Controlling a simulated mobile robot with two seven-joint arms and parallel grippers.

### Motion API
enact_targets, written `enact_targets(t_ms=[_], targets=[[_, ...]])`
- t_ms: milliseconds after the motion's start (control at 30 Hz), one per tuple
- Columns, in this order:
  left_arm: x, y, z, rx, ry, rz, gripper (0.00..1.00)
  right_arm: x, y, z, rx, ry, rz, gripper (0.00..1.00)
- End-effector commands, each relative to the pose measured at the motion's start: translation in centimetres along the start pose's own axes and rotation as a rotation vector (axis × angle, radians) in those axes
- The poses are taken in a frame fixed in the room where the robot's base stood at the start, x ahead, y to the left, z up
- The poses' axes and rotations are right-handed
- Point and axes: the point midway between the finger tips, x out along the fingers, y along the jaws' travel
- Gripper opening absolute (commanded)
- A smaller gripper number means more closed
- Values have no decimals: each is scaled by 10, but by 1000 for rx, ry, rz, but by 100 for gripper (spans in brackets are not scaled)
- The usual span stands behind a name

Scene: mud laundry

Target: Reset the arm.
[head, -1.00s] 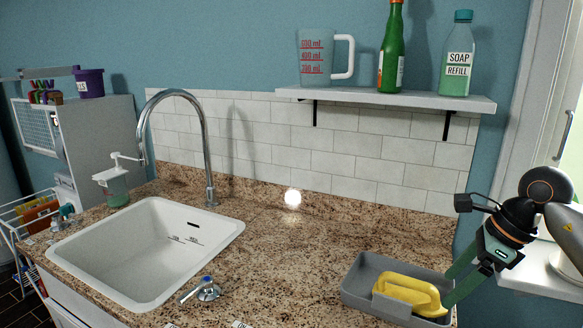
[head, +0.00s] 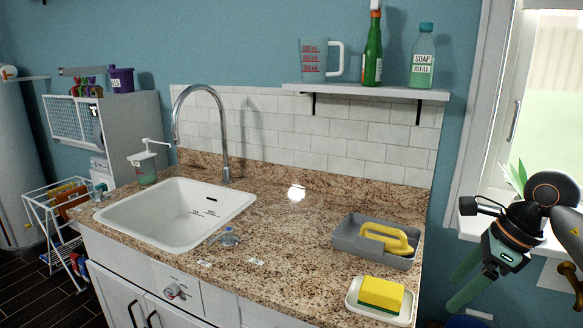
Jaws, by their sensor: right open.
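My right gripper (head: 468,279) is at the right side of the head view, off the right end of the granite counter (head: 290,255). Its green fingers point down and to the left, spread apart, with nothing between them. A grey caddy (head: 350,236) stands on the counter to the left of the gripper, with a yellow-handled tool (head: 388,238) lying in it. The gripper is clear of both. My left gripper is not in view.
A white dish (head: 360,308) with a yellow and green sponge (head: 381,293) sits at the counter's front right. A white sink (head: 180,213) with a tall faucet is at left. A shelf (head: 365,91) holds a jug and bottles. A window sill with a plant is behind the gripper.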

Motion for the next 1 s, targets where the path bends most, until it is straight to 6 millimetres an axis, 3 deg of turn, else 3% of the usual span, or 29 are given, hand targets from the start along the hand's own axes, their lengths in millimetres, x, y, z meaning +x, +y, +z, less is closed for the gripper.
enact_targets(t_ms=[33, 100, 300, 500, 600, 767, 867, 1000], targets=[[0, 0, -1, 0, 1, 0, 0, 3, 2, 1, -1, -6, 7, 81], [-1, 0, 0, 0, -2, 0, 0, 30, 22, 22, 2, -103, 94, 81], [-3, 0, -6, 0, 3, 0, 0, 77, 80, 76, 94, -393, 338, 81], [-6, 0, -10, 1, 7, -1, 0, 96, 139, 129, 394, -751, 672, 81], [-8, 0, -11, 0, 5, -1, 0, 95, 150, 144, 649, -927, 846, 81], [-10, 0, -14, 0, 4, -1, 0, 103, 138, 139, 1165, -1146, 1075, 81], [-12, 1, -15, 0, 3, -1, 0, 124, 123, 116, 1546, -1234, 1175, 81], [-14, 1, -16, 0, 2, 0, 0, 177, 115, 56, 2145, -1278, 1237, 81]])
